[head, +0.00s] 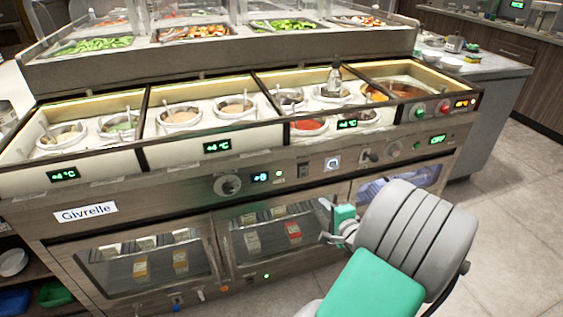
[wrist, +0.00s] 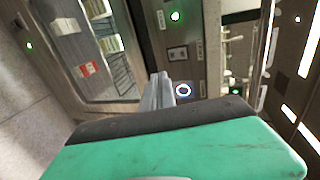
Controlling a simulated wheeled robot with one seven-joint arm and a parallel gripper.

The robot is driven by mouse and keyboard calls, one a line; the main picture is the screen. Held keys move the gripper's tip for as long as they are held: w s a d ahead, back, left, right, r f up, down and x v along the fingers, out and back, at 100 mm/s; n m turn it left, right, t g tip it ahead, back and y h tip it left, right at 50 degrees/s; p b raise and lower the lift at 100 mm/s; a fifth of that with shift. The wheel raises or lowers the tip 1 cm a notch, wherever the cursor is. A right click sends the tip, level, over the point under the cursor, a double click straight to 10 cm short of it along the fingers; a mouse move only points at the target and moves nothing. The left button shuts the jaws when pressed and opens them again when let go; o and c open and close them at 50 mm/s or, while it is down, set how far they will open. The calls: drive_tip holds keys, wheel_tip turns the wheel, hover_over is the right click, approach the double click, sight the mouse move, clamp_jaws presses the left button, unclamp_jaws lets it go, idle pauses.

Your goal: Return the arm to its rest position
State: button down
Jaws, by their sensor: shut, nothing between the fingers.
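My gripper (head: 327,222) is in front of the sauce counter (head: 130,195), low at the right of centre in the head view. Its fingers are closed together and hold nothing. My arm, with grey ribbed and green parts, reaches in from the lower right. In the wrist view the closed fingers (wrist: 158,90) point at the counter's front panel, near a round button with a lit ring (wrist: 183,90). From these views I cannot tell how far the fingertips are from the panel.
A knob (head: 228,185) and glass fridge doors (head: 148,262) are on the front. A grey side counter (head: 485,75) stands at the right. Open floor (head: 520,200) lies at the right.

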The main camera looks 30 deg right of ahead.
drive_tip(key=w+a+r+n+g+y+p, duration=0.25)
drive_tip(key=a+r+n+p, duration=0.4)
drive_tip(key=a, duration=0.45)
drive_tip(key=w+a+r+n+g+y+p, duration=0.2)
drive_tip(key=a+r+n+g+y+p, duration=0.15)
drive_tip(key=a+r+n+p, duration=0.5)
drive_tip(key=s+a+r+n+g+h+p, duration=0.2)
drive_tip(key=s+a+r+n+g+p, duration=0.3)
drive_tip(key=s+a+r, duration=0.6)
drive_tip(key=shift+a+r+n+p, duration=0.35)
drive_tip(key=shift+a+n+p, duration=0.2)
drive_tip(key=shift+p, duration=0.4)
drive_tip(key=shift+d, duration=0.1)
